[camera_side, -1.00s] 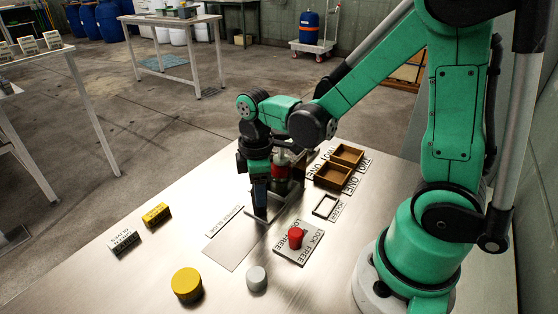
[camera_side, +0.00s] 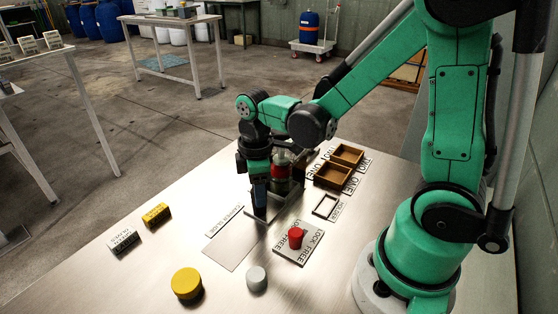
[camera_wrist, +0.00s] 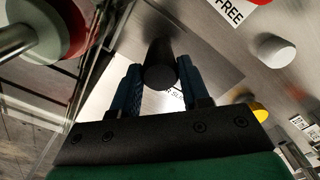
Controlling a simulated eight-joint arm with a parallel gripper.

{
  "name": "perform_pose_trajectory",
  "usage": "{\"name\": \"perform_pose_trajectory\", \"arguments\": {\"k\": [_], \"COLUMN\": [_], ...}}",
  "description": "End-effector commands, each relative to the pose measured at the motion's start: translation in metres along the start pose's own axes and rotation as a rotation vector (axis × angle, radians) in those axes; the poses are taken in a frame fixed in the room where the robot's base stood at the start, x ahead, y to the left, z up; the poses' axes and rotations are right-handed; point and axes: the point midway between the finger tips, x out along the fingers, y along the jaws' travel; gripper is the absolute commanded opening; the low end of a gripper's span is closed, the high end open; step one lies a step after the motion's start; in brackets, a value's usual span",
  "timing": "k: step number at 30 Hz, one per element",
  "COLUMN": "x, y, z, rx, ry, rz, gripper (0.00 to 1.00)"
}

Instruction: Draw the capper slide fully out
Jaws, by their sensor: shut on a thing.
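My gripper (camera_side: 259,198) is at the near side of the capper's metal frame (camera_side: 289,196) in the side view. In the wrist view, its two blue fingers (camera_wrist: 158,82) are shut on a dark round handle (camera_wrist: 160,62), which I take to be the capper slide's. A red round part (camera_side: 281,172) with clear glass above it shows behind the gripper. It also appears at the left of the wrist view (camera_wrist: 78,28). A "CAPPER SLIDE" label (camera_side: 225,221) lies beside a bare grey plate (camera_side: 232,250) on the table. The arm hides much of the slide.
A red knob (camera_side: 296,237) stands on a "LOCK FREE" plate (camera_side: 312,253). Nearby are a grey cylinder (camera_side: 256,279), a yellow cylinder (camera_side: 187,284), wooden trays (camera_side: 333,176) and an empty dark frame (camera_side: 326,207).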

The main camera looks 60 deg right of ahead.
Motion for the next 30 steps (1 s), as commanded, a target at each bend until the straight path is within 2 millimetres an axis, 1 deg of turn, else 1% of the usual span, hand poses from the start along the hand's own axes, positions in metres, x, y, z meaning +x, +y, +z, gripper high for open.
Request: {"name": "perform_pose_trajectory", "arguments": {"k": [2, 4, 12, 15, 19, 27, 28, 29, 30], "x": [0.000, 0.000, 0.000, 0.000, 0.000, 0.000, 0.000, 0.000, 0.000], "y": [-0.005, -0.014, -0.062, -0.074, -0.080, -0.082, -0.082, -0.082, -0.082], "z": [-0.005, -0.015, -0.063, -0.075, -0.081, -0.083, -0.083, -0.083, -0.083], "rx": [-0.003, -0.007, -0.009, -0.006, -0.001, -0.004, -0.004, -0.005, -0.004], "ry": [-0.001, -0.002, -0.001, 0.000, 0.001, 0.006, 0.006, 0.006, 0.005], "rz": [0.000, 0.000, 0.001, 0.001, 0.000, -0.003, -0.003, -0.003, -0.002], "gripper": [0.00, 0.00, 0.00, 0.00, 0.00, 0.00, 0.46, 0.55, 0.66]}}
